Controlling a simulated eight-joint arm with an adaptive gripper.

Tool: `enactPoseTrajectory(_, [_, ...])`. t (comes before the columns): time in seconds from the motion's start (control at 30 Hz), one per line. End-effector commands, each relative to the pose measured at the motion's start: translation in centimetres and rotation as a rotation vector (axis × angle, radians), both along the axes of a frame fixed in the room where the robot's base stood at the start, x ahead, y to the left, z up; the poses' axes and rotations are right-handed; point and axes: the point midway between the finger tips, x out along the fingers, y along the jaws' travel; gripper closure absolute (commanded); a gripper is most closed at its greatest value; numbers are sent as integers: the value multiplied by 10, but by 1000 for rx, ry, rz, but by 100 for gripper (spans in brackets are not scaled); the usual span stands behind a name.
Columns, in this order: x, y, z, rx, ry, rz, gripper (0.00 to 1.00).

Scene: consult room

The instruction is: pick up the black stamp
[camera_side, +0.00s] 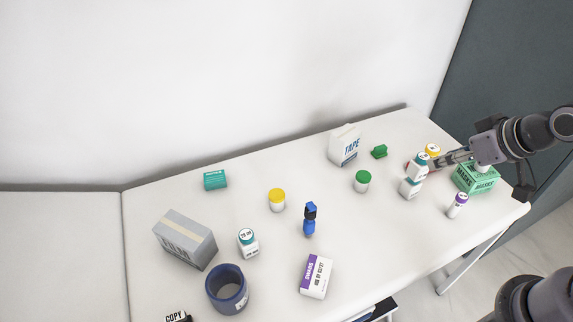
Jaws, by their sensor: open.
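A black block with a white label reading COPY (178,316) shows at the bottom left, cut off by the frame's lower edge; it looks like the black stamp. It lies near the table's front side, left of the dark blue cup. My gripper (440,161) is at the far right, over the right end of the table, far from the black stamp. It is open, with its fingers pointing left beside a white bottle with a teal cap (418,165). No object is clearly held; the fingertips are small and partly overlap the bottles.
The white table (390,240) holds a dark blue cup (227,290), a grey box (184,238), a purple-white box (316,276), a blue-and-black item (310,220), a TAPE box (344,146) and a green MASKS basket (475,180). Several bottles stand between. A wall (240,80) rises behind.

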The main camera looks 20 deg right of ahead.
Motion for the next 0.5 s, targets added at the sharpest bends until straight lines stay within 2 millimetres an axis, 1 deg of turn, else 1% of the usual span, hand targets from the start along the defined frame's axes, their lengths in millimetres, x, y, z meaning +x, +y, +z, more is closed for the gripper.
enactPoseTrajectory(0.17, [0, 0, 0, 0, 0, 0, 55])
enactPoseTrajectory(0.27, [3, 4, 2, -1, 3, 17, 55])
enactPoseTrajectory(0.37, [14, 16, 8, -5, 13, 68, 55])
enactPoseTrajectory(0.47, [31, 38, 16, -14, 29, 156, 55])
enactPoseTrajectory(0.5, [38, 50, 19, -20, 37, 197, 55])
